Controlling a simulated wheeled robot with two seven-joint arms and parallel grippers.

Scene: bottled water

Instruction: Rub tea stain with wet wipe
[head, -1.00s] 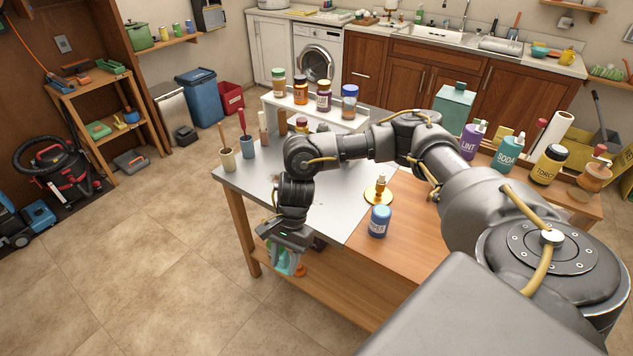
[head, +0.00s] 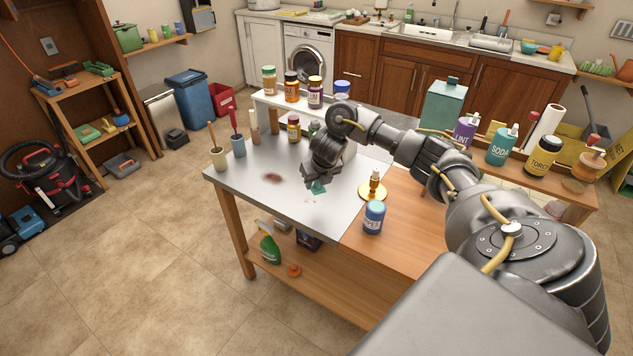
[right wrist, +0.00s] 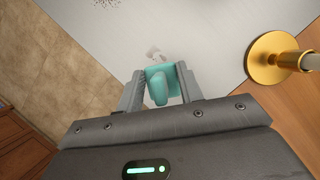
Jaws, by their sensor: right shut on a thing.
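My right gripper (head: 314,184) is low over the grey metal part of the table (head: 242,176). It is shut on a teal wet wipe (head: 319,188). In the right wrist view the wipe (right wrist: 157,84) sits between the two fingers. A dark brown stain (head: 273,179) lies to the left of the gripper; its edge shows at the top of the right wrist view (right wrist: 107,3). A paler, patchy mark (right wrist: 153,53) lies right by the wipe's far edge. I cannot tell whether the wipe touches the surface. My left gripper is not in view.
A gold-based stand (head: 372,189) and a blue-lidded jar (head: 374,218) stand to the right of the gripper. Brush holders (head: 218,158) stand at the left edge. A white rack (head: 268,102) with jars is behind. A green spray bottle (head: 269,247) is on the lower shelf.

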